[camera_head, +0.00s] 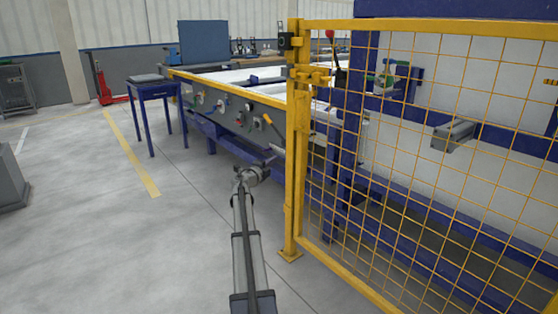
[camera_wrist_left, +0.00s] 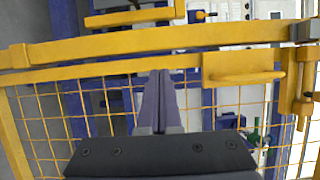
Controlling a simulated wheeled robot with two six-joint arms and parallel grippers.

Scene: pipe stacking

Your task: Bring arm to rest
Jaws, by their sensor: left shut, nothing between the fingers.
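My left arm (camera_head: 248,262) reaches forward from the bottom of the head view. My left gripper (camera_head: 268,164) is at its far end, small and in front of the blue workbench's leg area. In the left wrist view the left gripper's two fingers (camera_wrist_left: 161,75) are together, with nothing visible between them. They point toward the yellow fence's rail (camera_wrist_left: 130,46). I cannot tell the exact gap between the fingertips and the rail. My right arm and right gripper are not in view.
A yellow mesh fence (camera_head: 298,150) stands close to the right of my left arm. Behind it is blue machinery with a grey cylinder (camera_head: 453,134). A long workbench (camera_head: 235,112) and a small blue table (camera_head: 157,91) stand ahead.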

